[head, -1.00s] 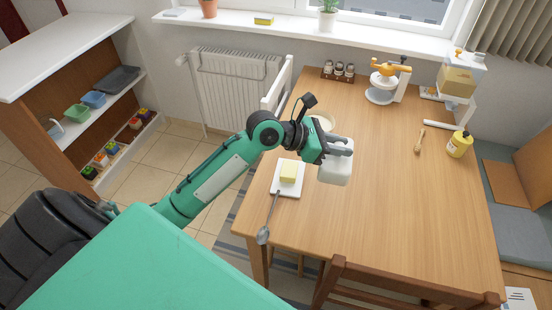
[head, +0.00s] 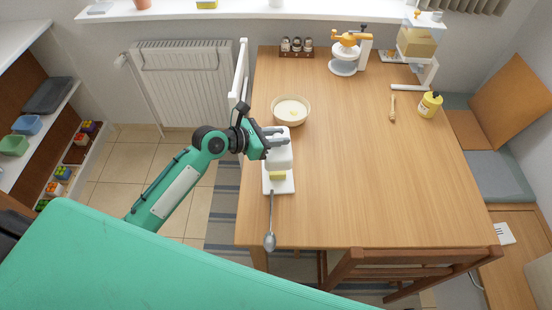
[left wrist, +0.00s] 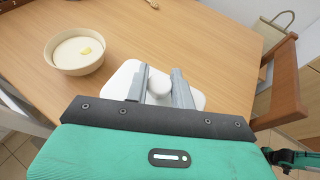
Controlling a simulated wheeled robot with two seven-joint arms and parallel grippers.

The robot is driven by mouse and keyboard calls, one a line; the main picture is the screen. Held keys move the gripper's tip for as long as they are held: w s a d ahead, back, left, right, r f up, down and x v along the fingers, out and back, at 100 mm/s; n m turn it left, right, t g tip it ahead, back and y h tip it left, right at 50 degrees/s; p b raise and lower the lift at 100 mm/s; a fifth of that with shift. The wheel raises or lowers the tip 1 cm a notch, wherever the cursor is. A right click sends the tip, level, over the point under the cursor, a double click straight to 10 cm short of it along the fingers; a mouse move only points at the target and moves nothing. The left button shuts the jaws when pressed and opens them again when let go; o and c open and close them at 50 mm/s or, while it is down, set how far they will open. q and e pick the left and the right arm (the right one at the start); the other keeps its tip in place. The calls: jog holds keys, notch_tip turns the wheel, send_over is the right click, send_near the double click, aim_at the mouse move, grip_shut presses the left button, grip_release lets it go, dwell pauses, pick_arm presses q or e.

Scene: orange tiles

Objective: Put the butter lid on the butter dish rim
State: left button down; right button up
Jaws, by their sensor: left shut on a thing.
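The white butter lid (head: 280,158) is a box-like cover with a round knob. My left gripper (head: 282,136) is shut on it; in the left wrist view the fingers stand on either side of the knob (left wrist: 159,87). The white butter dish (head: 279,187) lies on the table with the yellow butter (head: 277,175) on it. The lid hides the far part of the dish, and the butter's near part shows in front of it. I cannot tell the gap between lid and dish. The dish is hidden in the wrist view. My right gripper is not in view.
A spoon (head: 270,240) lies just in front of the dish, towards the table's near edge. A cream bowl (head: 291,111) stands behind the lid. A chair (head: 405,257) stands at the near side. The middle of the wooden table (head: 370,170) is clear.

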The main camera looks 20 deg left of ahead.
aim_at(277, 149)
pick_arm(q)
notch_tip(277, 149, down, 5)
jog(key=shift+f, duration=0.15)
notch_tip(277, 149, down, 4)
jog(key=shift+b, duration=0.5)
jog(key=shift+f, duration=0.5)
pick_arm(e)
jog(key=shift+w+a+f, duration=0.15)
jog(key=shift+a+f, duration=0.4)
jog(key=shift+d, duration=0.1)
pick_arm(q)
jog(key=shift+f, duration=0.1)
jog(key=c, duration=1.2)
grip_release()
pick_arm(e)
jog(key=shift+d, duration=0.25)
